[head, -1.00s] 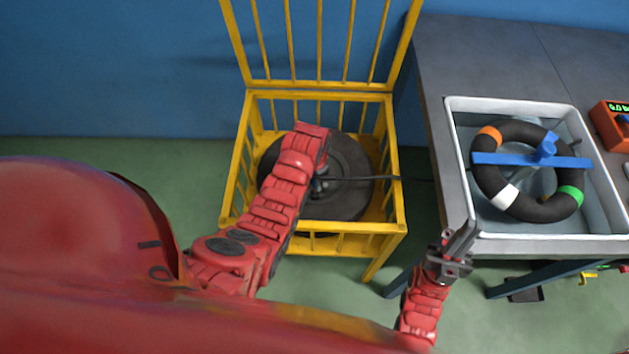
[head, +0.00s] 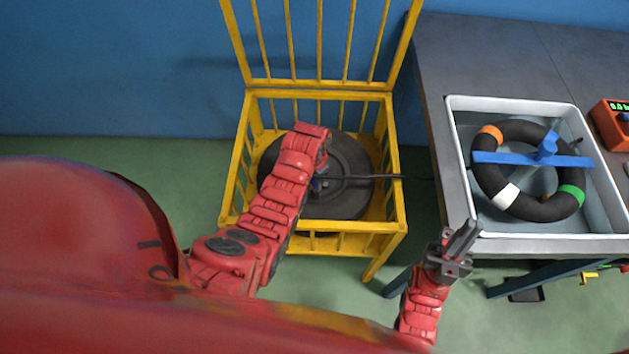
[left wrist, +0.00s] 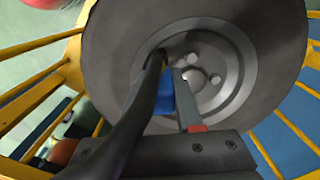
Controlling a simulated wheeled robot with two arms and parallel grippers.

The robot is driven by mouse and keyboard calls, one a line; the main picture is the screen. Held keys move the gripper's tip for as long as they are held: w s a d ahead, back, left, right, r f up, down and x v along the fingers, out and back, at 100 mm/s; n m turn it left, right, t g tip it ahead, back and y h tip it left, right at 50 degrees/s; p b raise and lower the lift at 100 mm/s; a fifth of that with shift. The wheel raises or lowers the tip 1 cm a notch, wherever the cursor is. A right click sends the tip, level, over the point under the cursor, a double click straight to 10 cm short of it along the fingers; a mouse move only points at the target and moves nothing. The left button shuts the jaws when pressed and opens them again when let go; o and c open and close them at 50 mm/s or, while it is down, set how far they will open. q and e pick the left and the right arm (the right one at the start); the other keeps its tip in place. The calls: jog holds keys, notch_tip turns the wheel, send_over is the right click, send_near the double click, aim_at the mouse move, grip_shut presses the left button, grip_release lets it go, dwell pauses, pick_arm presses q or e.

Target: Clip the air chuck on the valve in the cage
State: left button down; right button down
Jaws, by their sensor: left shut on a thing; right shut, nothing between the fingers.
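The yellow cage (head: 360,227) stands on the floor with its barred lid raised. A dark wheel (head: 350,200) lies inside it, and its grey hub (left wrist: 228,75) shows in the left wrist view. My left gripper (head: 321,182) reaches down into the cage over the hub and is shut on the air chuck. The chuck's blue body (left wrist: 164,98) shows between the fingers, in front of the hub. I cannot make out the valve or tell whether the chuck touches it. My right gripper (head: 461,240) is shut and empty, by the front left corner of the grey tub.
A dark hose (head: 372,178) runs right from my left gripper across the cage's side. The grey tub (head: 460,104) on the table (head: 480,55) holds a striped ring with a blue bar (head: 510,159). An orange device (head: 610,126) stands at the right.

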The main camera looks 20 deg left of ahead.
pick_arm(q)
jog(key=shift+f+b, duration=0.7)
jog(key=shift+f, duration=0.4)
dwell(0.9)
jog(key=shift+r, duration=0.2)
dwell(0.5)
jog(key=shift+r+p, duration=0.8)
jog(key=shift+r, duration=0.35)
jog(key=shift+f+b, duration=0.9)
jog(key=shift+f, duration=0.45)
dwell(1.5)
jog(key=shift+c, duration=1.2)
grip_release()
